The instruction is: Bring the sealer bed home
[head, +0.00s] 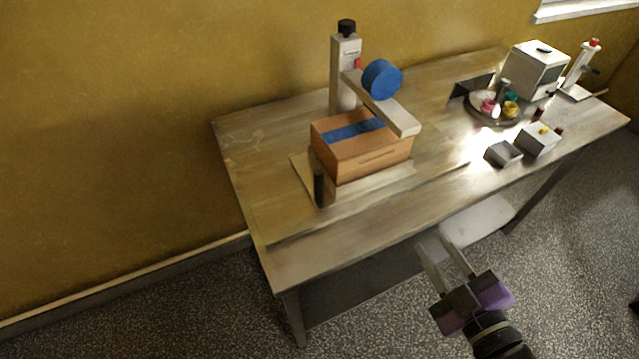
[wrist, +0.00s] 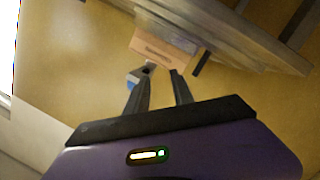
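The sealer stands on the table, with a pale upright column (head: 344,75), an arm (head: 395,115) reaching over the box, and a blue tape roll (head: 382,79). Its flat pale bed (head: 372,186) lies under a brown carton (head: 362,158) with a blue strip along its top. A short black upright handle (head: 319,188) stands at the bed's front left corner. The carton also shows in the wrist view (wrist: 163,48). My gripper (head: 433,241) is open and empty, in front of the table's front edge and apart from the sealer. Its fingers show in the wrist view (wrist: 164,76).
The wooden table (head: 290,250) is bare at its front left. At right are a round tray (head: 480,116) with coloured items, a white box-shaped machine (head: 535,68), a small open grey box (head: 503,154) and a grey box with a yellow knob (head: 539,141). A pale seat (head: 480,220) stands by the front edge.

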